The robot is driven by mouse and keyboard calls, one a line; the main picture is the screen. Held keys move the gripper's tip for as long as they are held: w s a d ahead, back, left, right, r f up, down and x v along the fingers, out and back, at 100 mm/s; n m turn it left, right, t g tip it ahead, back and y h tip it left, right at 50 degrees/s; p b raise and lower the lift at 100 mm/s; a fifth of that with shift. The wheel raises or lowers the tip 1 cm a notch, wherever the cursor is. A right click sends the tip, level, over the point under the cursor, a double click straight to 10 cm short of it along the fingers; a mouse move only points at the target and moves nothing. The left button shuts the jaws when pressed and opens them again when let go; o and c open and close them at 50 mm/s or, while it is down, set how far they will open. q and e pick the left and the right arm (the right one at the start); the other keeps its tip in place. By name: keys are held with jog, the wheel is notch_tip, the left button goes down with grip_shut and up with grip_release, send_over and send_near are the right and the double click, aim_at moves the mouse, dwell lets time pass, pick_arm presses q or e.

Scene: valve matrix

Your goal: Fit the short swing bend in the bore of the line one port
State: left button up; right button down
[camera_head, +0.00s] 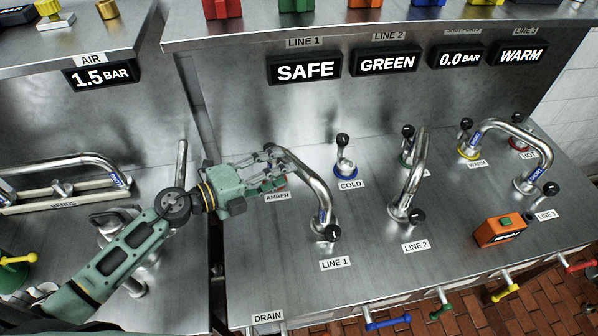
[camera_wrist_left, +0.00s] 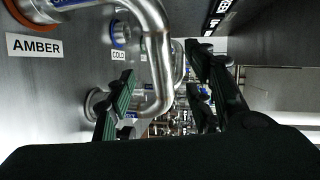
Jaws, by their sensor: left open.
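A steel swing bend (camera_head: 318,188) arches from near the AMBER label (camera_head: 277,196) to the LINE 1 port (camera_head: 325,232). It has a blue tag too small to read, so I cannot tell if it is the short one. Its near foot stands at the LINE 1 port; I cannot tell how deep it sits. My left gripper (camera_head: 276,160) is open beside its far upper end, above the AMBER label. In the left wrist view the bend (camera_wrist_left: 157,60) shows between and beyond the open fingers (camera_wrist_left: 163,100). The far end is partly hidden by the gripper. My right gripper is not visible.
A bend (camera_head: 413,175) stands at LINE 2, and another (camera_head: 510,130) stands at the right near WARM and HOT. The COLD port (camera_head: 346,168) has a black-knobbed handle. An orange box (camera_head: 499,230) lies at the right front. A rack holding bends (camera_head: 70,165) is at left. The front deck is mostly clear.

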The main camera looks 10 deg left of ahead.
aim_at(298, 167)
pick_arm(q)
jog(key=x, duration=0.6)
jog(key=shift+b, duration=0.3)
jog(key=shift+s, duration=0.1)
jog(key=shift+r, duration=0.1)
grip_shut()
